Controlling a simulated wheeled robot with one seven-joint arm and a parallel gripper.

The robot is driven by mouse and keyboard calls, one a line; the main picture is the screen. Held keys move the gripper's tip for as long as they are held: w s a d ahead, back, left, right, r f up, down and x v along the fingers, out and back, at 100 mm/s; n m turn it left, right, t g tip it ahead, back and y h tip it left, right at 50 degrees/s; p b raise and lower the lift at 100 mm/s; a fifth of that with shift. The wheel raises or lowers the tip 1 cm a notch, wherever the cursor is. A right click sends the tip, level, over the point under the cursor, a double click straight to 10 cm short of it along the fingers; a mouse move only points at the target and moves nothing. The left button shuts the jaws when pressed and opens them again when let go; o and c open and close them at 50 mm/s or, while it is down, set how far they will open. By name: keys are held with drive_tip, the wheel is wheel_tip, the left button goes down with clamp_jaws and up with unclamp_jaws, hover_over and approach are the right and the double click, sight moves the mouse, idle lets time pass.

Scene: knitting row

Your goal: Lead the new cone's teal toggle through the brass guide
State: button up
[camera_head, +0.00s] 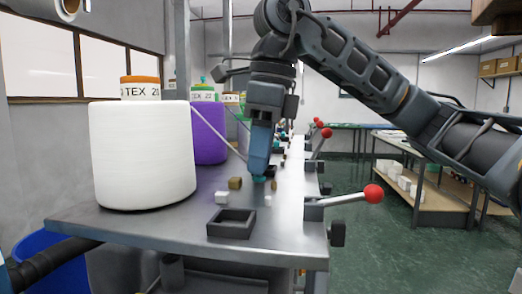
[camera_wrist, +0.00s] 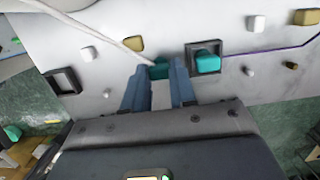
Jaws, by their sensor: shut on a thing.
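A large white cone (camera_head: 145,155) with an orange top stands on the grey bench at left in the head view. A pale yarn (camera_head: 217,132) runs from beside it down towards my gripper (camera_head: 259,177). My gripper points down low over the bench, shut on a teal toggle (camera_wrist: 160,69) at its fingertips in the wrist view. The yarn (camera_wrist: 95,32) reaches the toggle from the upper left there. The small brass block (camera_head: 235,183), likely the guide, is left of my gripper, apart from the toggle; it also shows in the wrist view (camera_wrist: 133,44). Its opening cannot be made out.
An empty dark square holder (camera_head: 231,224) sits near the bench's front edge. Another holder (camera_wrist: 190,48) with a teal block (camera_wrist: 208,62) is close right of my fingers. Small white blocks (camera_head: 221,197) stand nearby. A purple cone (camera_head: 209,135) stands behind; red-knobbed levers (camera_head: 373,193) project at right.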

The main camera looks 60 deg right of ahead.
drive_tip(key=shift+s+a+b, duration=0.15)
drive_tip(key=shift+s+a, duration=0.15)
drive_tip(key=shift+a, duration=0.5)
drive_tip(key=shift+s+a+b, duration=0.15)
drive_tip(key=shift+s+a, duration=0.1)
drive_tip(key=shift+a, duration=0.55)
drive_tip(key=shift+s+a+b, duration=0.15)
drive_tip(key=shift+s+a, duration=0.15)
drive_tip(key=shift+a, duration=0.5)
